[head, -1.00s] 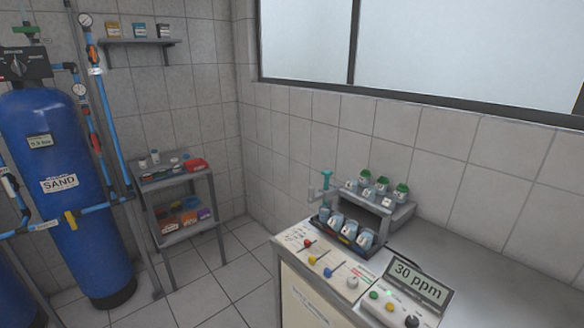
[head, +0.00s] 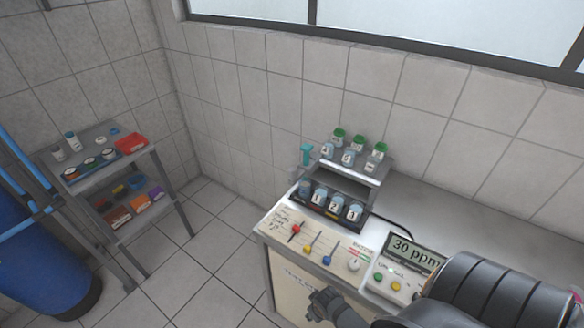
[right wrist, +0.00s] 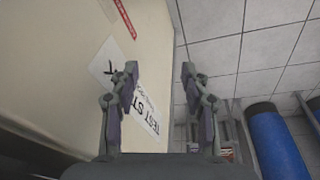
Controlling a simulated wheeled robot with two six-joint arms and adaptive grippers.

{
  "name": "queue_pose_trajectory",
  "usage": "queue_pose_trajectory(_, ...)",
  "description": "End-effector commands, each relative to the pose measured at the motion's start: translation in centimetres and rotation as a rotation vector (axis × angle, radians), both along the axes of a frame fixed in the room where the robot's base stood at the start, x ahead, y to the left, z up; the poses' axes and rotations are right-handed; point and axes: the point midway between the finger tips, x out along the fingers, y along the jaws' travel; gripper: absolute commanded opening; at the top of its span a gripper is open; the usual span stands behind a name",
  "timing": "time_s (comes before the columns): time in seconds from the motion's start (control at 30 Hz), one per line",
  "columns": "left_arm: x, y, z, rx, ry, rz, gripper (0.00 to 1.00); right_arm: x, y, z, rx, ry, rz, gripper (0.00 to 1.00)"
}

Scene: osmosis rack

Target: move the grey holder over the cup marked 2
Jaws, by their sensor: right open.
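The cup marked 2 (head: 335,206) stands in a dark rack on the counter, between the cup marked 1 (head: 318,197) and the cup marked 3 (head: 354,213). My right gripper (head: 317,304) is low in front of the counter's cabinet, well below the cups. In the right wrist view its two fingers (right wrist: 159,75) are apart with nothing between them. My left gripper is not in view.
A shelf behind the cups carries green-capped bottles (head: 358,144). Coloured knobs (head: 327,260) and a 30 ppm display (head: 416,251) lie in front and to the right. A side table (head: 60,165) stands at left. The counter behind the display is mostly clear.

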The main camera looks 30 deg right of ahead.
Motion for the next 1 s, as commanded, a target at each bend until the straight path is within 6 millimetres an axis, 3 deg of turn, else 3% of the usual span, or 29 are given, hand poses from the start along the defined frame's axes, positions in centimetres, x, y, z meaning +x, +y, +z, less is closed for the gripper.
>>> queue_pose_trajectory(0.03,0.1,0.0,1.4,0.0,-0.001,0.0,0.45,0.9,0.2,3.5,-0.001,-0.014,0.003,0.46)
queue_pose_trajectory(0.33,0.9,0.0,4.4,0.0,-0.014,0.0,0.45,3.2,1.2,16.5,-0.001,-0.055,0.024,0.46)
queue_pose_trajectory(0.4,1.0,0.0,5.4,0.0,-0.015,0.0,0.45,4.9,1.2,20.1,0.004,-0.065,0.065,0.46)
queue_pose_trajectory(0.57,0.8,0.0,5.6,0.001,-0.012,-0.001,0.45,9.3,0.3,22.0,0.026,-0.051,0.195,0.46)
queue_pose_trajectory(0.77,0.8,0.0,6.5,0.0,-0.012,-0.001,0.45,15.4,-2.2,26.3,0.047,-0.045,0.352,0.46)
queue_pose_trajectory(0.87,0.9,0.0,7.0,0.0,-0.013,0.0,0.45,19.2,-4.6,30.4,0.059,-0.048,0.443,0.46)
queue_pose_trajectory(1.0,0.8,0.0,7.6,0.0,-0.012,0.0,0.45,23.7,-8.6,37.8,0.089,-0.071,0.554,0.46)
